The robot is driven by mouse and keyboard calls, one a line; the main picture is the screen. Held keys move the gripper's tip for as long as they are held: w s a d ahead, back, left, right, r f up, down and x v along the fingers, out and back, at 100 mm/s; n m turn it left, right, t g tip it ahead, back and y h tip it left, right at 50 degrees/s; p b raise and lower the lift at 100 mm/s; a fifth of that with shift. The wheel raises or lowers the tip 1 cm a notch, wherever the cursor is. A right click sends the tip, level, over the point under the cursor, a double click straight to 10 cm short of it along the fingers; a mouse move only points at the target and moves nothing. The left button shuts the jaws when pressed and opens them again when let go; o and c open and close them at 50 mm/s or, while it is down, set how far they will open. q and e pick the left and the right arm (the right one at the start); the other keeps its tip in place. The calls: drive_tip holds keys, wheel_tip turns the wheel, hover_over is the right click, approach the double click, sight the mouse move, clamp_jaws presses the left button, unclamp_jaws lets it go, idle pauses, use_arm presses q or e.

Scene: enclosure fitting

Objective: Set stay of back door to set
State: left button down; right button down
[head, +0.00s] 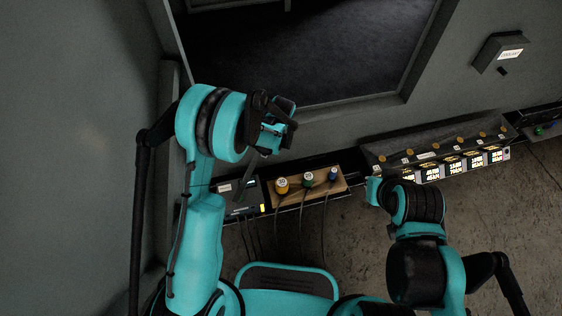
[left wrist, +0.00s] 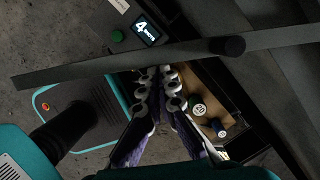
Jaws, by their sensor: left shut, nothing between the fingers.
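In the left wrist view a long flat grey bar (left wrist: 110,66) with a dark round knob (left wrist: 228,46) crosses the picture just beyond my fingertips. It looks like the stay, but its set position cannot be read. My left gripper (left wrist: 168,76) is shut and empty, its tips close to the bar; contact cannot be told. In the head view my left gripper (head: 274,130) is in front of the lower edge of the back opening's frame (head: 345,104). My right gripper (head: 374,188) is low beside the long panel, its fingers too small to judge.
A wooden block (head: 322,191) with yellow, green and blue plugs and hanging cables stands below my left gripper. A small display unit (head: 238,198) is left of it. A long panel with lit displays (head: 455,168) runs to the right. A grey box (head: 500,52) hangs on the wall.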

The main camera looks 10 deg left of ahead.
use_arm(q)
drive_tip(key=a, duration=0.1)
drive_tip(key=w+a, duration=0.1)
drive_tip(key=a, duration=0.3)
drive_tip(key=shift+w+a, duration=0.15)
drive_tip(key=shift+w, duration=0.1)
use_arm(e)
drive_tip(key=shift+s+d+f, duration=0.2)
drive_tip(key=shift+s+f, duration=0.05)
drive_tip(key=shift+s, duration=0.05)
use_arm(q)
drive_tip(key=shift+a, duration=0.1)
